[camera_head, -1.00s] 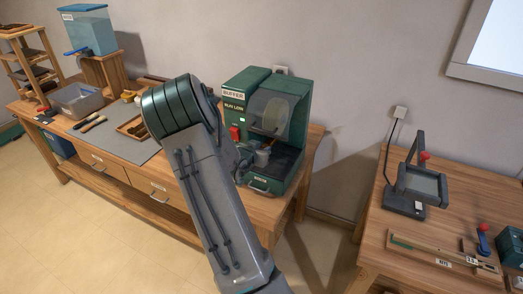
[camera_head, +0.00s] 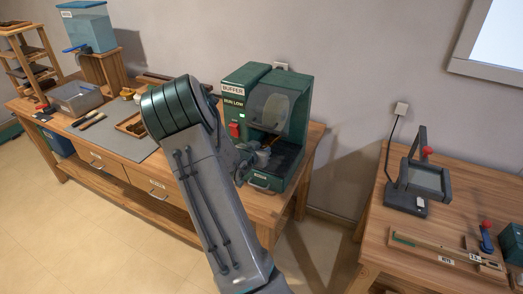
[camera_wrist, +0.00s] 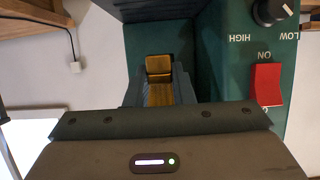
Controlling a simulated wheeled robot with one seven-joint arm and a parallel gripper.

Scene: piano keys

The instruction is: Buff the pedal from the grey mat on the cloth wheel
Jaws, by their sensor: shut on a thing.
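The brass pedal (camera_wrist: 159,82) shows between the fingers of my gripper (camera_wrist: 160,92) in the wrist view. My gripper is shut on it and holds it at the front of the green buffer (camera_head: 246,82). In the head view, a small golden piece of the pedal (camera_head: 268,143) shows at the buffer's opening, below the cloth wheel (camera_head: 270,108). The pale wheel sits behind a clear cover. I cannot tell whether pedal and wheel touch. The grey mat (camera_head: 118,145) lies on the left bench, partly hidden by my arm.
The buffer's red switch (camera_wrist: 267,84) and dark knob (camera_wrist: 270,11) are beside my gripper. Brushes (camera_head: 90,121), a grey bin (camera_head: 78,97) and a wooden tray (camera_head: 132,125) stand on the left bench. A separate bench (camera_head: 380,240) with a dark stand (camera_head: 415,185) is at the right.

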